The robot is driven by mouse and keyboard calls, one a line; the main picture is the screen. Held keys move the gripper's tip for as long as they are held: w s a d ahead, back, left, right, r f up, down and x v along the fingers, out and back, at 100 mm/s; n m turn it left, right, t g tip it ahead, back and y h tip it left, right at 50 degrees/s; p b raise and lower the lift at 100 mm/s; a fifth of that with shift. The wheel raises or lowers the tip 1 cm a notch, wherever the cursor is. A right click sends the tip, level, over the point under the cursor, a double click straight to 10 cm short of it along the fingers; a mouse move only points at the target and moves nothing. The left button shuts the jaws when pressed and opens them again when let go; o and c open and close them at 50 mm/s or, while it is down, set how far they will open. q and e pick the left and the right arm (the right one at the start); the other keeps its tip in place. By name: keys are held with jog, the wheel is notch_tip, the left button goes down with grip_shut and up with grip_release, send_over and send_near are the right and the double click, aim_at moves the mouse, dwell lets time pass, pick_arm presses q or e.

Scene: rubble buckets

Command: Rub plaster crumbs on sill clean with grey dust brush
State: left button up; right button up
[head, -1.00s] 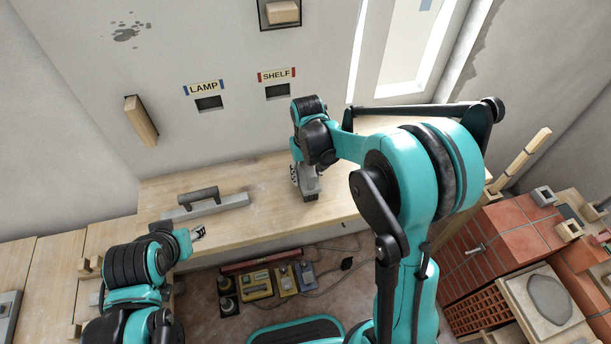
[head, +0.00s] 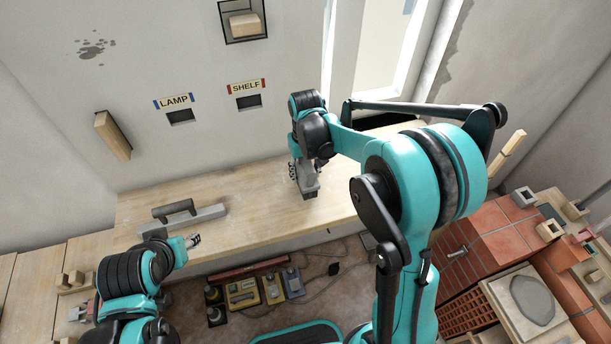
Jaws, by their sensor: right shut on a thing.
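My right gripper (head: 306,170) is shut on a grey block-like thing, probably the grey dust brush (head: 309,188). Its dark lower end is at or just above the pale wooden board (head: 250,205) along the wall, which may be the sill; contact cannot be told. My fingers and wrist hide its upper part. I cannot make out plaster crumbs on the board. My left gripper (head: 194,240) is at the front left edge of the board, away from the brush; its jaws are too small to read.
A grey float with a handle (head: 186,212) lies on the board's left part. Below stand a yellow box (head: 242,293) and other small devices beside a red level (head: 247,269). Red bricks (head: 485,255) and a tray with a grey slab (head: 533,300) are at right.

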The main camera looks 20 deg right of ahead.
aim_at(306, 164)
jog(key=shift+a+r, duration=0.15)
jog(key=shift+r, duration=0.5)
jog(key=shift+d+r+p, duration=0.2)
jog(key=shift+r+p, duration=0.85)
jog(key=shift+a+r+p, duration=0.1)
jog(key=shift+r+p, duration=0.5)
jog(key=shift+r, duration=0.4)
